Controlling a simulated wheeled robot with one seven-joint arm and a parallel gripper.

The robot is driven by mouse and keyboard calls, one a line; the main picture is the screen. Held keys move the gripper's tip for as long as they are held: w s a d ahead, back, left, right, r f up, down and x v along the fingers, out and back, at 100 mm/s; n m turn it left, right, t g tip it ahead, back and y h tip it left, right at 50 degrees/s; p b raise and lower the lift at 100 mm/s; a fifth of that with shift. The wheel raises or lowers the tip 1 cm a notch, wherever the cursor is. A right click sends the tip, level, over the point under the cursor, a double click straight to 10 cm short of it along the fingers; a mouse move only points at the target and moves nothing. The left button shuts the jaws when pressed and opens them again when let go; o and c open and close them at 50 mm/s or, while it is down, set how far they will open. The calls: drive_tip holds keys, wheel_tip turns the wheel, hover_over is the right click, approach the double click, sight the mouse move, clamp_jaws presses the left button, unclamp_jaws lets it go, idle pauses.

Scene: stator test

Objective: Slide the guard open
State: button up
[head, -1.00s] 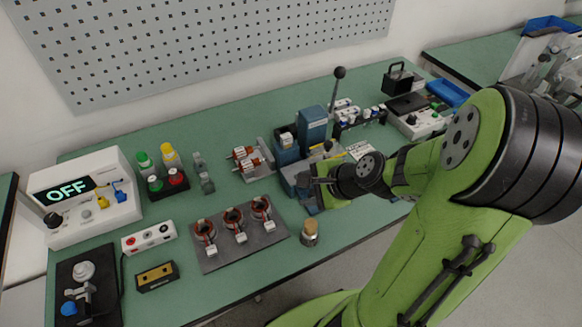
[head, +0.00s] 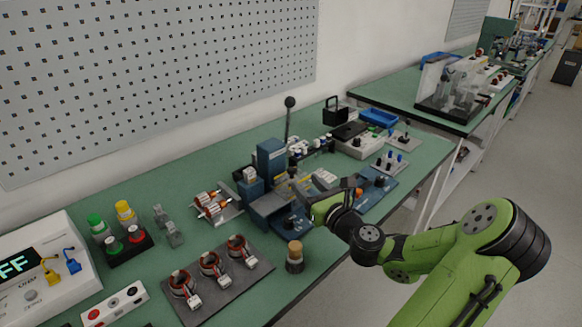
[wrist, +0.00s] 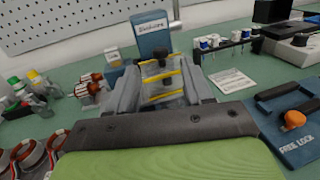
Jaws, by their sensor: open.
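A blue press-like station (head: 271,160) with a black-knobbed lever stands mid-bench; its upright block (wrist: 152,36) also shows in the wrist view. A clear piece with yellow edge strips (wrist: 160,84), which looks like the guard, sits low in front of that block. My gripper (head: 304,190) is just in front of the station's right side, over its base. In the wrist view my gripper (wrist: 160,72) is open, one grey finger on each side of the yellow strips. Nothing is clearly held. I cannot tell whether a finger touches the guard; the wrist housing hides its near side.
A blue plate (wrist: 298,128) with an orange knob, marked FREE and LOCK, lies right of my gripper. A dark tray (head: 220,284) with copper-wound stators and a cork-topped jar (head: 295,257) stand at the front. A red-wound rotor stand (head: 214,205) is left. A second bench lies beyond.

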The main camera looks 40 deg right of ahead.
sight(294, 172)
drive_tip(key=w, duration=0.2)
drive_tip(key=w+d, duration=0.1)
drive_tip(key=w, duration=0.2)
drive_tip(key=w+p, duration=0.1)
drive_tip(key=w, duration=0.2)
drive_tip(key=shift+w+d, duration=0.15)
drive_tip(key=shift+d, duration=0.15)
clamp_jaws()
